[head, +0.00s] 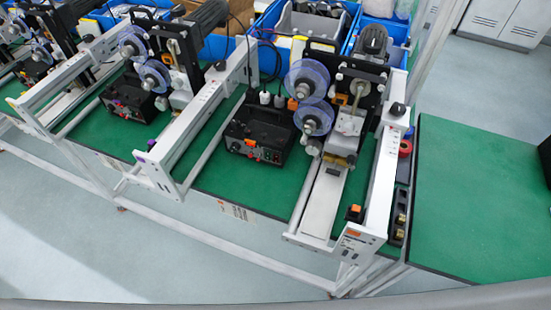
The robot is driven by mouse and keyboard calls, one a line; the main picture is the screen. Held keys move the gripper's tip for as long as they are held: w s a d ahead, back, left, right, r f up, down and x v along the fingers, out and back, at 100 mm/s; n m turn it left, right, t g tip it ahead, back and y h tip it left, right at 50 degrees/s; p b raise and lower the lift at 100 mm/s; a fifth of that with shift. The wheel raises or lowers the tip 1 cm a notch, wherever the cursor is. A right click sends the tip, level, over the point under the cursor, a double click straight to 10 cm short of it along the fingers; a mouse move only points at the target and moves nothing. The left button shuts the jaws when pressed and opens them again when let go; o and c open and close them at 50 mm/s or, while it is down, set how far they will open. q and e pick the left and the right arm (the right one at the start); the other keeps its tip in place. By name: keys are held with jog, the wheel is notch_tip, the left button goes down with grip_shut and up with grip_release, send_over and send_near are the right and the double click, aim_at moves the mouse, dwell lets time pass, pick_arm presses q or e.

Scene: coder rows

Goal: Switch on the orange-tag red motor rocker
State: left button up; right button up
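The orange-tag coder stands right of centre in the head view. Its black control box (262,135) sits on the green bench top, with an orange tag (251,143) on its front. The front panel carries several small knobs and red and green switches. The red motor rocker is too small to single out there or to tell whether it is on. An orange block (355,209) sits by the right rail, and another orange label (352,232) is on the rail's end. Neither of my grippers is in view.
A similar coder with a black box (135,99) stands to the left, and another beyond it. White rails frame each station. Blue bins (353,38) stand behind. A bare green table (480,200) lies to the right. Grey floor is open in front.

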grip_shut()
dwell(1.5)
